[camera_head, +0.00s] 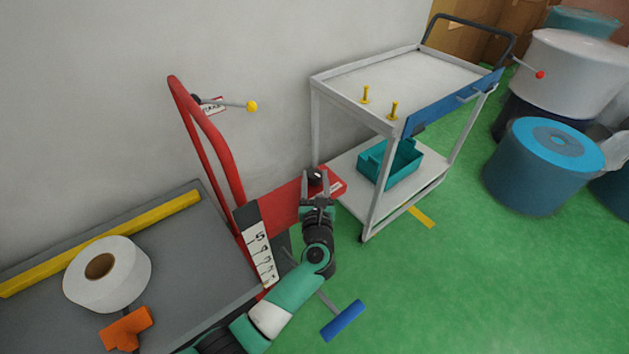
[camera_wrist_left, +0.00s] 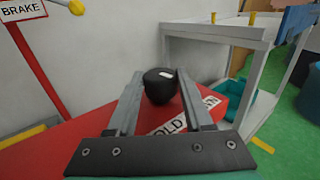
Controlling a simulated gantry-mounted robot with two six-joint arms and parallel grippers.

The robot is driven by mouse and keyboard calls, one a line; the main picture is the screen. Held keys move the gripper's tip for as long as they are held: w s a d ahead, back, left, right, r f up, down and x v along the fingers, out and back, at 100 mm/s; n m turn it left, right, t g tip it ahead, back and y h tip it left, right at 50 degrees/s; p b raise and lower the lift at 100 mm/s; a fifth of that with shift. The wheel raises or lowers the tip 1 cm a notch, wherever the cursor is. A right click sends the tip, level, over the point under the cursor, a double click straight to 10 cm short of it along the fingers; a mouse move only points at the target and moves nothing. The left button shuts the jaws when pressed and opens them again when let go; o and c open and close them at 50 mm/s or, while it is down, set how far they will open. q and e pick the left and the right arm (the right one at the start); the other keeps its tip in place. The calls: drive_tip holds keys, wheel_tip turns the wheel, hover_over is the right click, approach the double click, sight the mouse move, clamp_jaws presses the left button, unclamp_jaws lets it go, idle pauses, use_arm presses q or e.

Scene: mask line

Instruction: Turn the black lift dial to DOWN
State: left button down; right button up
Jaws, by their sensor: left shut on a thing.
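The black lift dial (camera_wrist_left: 161,85) stands on a red panel (camera_wrist_left: 75,147) and carries a small white mark on its top. It also shows in the head view (camera_head: 315,178) at the right end of the red arm. My left gripper (camera_wrist_left: 160,95) has one finger on each side of the dial and is shut on it. In the head view my left gripper (camera_head: 317,184) reaches up to the dial from below. My right gripper is not in view.
A white cart (camera_head: 318,86) with yellow pegs and a teal bin (camera_head: 404,166) stands just right of the dial. A red post (camera_head: 212,125) with a yellow-knobbed brake lever (camera_head: 252,106) rises at left. A white roll (camera_head: 132,262) lies on the grey platform (camera_head: 190,265).

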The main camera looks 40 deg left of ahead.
use_arm(q)
drive_tip(key=n+g+y+b, duration=0.1)
drive_tip(key=b, duration=0.1)
drive_tip(key=f+n+g+y+b, duration=0.1)
drive_tip(key=shift+w+d+f+b, duration=0.1)
drive_tip(key=shift+w+d+b, duration=0.1)
drive_tip(key=shift+b, duration=0.2)
drive_tip(key=shift+r+n+g+y, duration=0.4)
drive_tip(key=shift+n+g, duration=0.1)
drive_tip(key=shift+g, duration=0.4)
drive_tip(key=shift+n+g+y, duration=0.4)
drive_tip(key=shift+n+g, duration=0.1)
drive_tip(key=shift+g, duration=0.2)
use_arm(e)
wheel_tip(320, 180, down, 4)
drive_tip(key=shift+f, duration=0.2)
use_arm(q)
drive_tip(key=shift+r, duration=0.15)
drive_tip(key=shift+c, duration=1.5)
unclamp_jaws()
drive_tip(key=shift+d+r+p, duration=0.1)
drive_tip(key=shift+d+p, duration=0.05)
drive_tip(key=shift+p, duration=0.2)
drive_tip(key=p+v, duration=0.3)
drive_tip(key=v, duration=0.8)
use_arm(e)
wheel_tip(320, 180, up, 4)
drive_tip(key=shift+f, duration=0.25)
use_arm(q)
drive_tip(key=shift+d, duration=0.15)
